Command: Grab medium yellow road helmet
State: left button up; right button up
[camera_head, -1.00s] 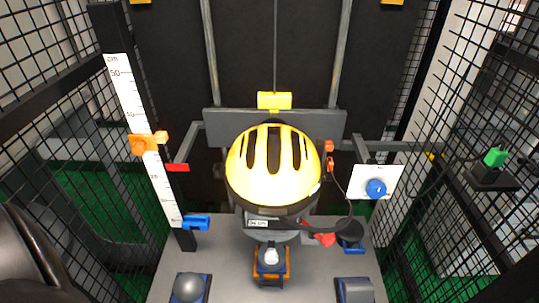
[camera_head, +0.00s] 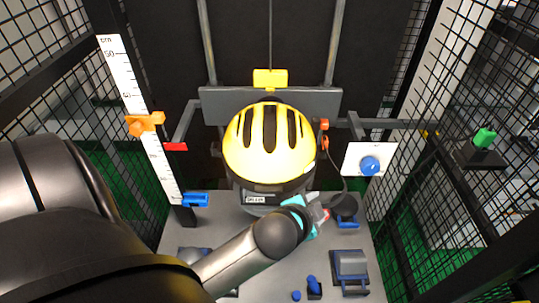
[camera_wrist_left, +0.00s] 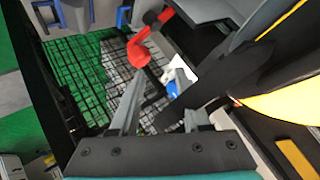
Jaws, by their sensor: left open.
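The yellow helmet (camera_head: 269,145) with black vents sits upright on the drop-tower carriage in the head view, with a black lower rim and a small label below it. Its yellow and black shell also fills the right side of the left wrist view (camera_wrist_left: 288,95). My left gripper (camera_head: 318,213), with a teal body, is low at the right front of the helmet. It is open, and its two grey fingers show in the left wrist view (camera_wrist_left: 162,112). The helmet is not between the fingers. My right gripper is not in view.
A measuring scale (camera_head: 137,115) with an orange slider (camera_head: 145,124) stands left. A white panel with a blue knob (camera_head: 370,166) is right. A red curved part (camera_wrist_left: 143,48) is close ahead of the left fingers. Black mesh walls enclose both sides.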

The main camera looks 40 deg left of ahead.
pick_arm(q)
jog(key=w+d+r+m+t+h, duration=0.25)
jog(key=r+m, duration=0.25)
jog(key=r, duration=0.3)
jog(key=w+d+r+m+t+h, duration=0.2)
jog(key=w+r+m+t, duration=0.2)
jog(key=r, duration=0.4)
jog(key=w+d+r+m+t+h, duration=0.25)
jog(key=r+m, duration=0.25)
jog(key=r, duration=0.4)
jog(key=s+d+r+m+g+h, duration=0.3)
jog(key=d+r+m+g+h, duration=0.3)
jog(key=m, duration=0.6)
jog(key=s+d+r+m+g+h, duration=0.35)
jog(key=m+h, duration=0.45)
jog(key=m, duration=0.5)
jog(key=m+g+y, duration=0.7)
jog(key=m+y, duration=1.1)
jog(key=y, duration=0.5)
send_near(258, 111)
jog(key=b+x, duration=0.2)
jog(key=x, duration=0.1)
jog(key=shift+d+b, duration=0.1)
jog(key=shift+b, duration=0.2)
jog(key=shift+b+x, duration=0.45)
jog(key=shift+x, duration=2.55)
jog(key=shift+t, duration=0.25)
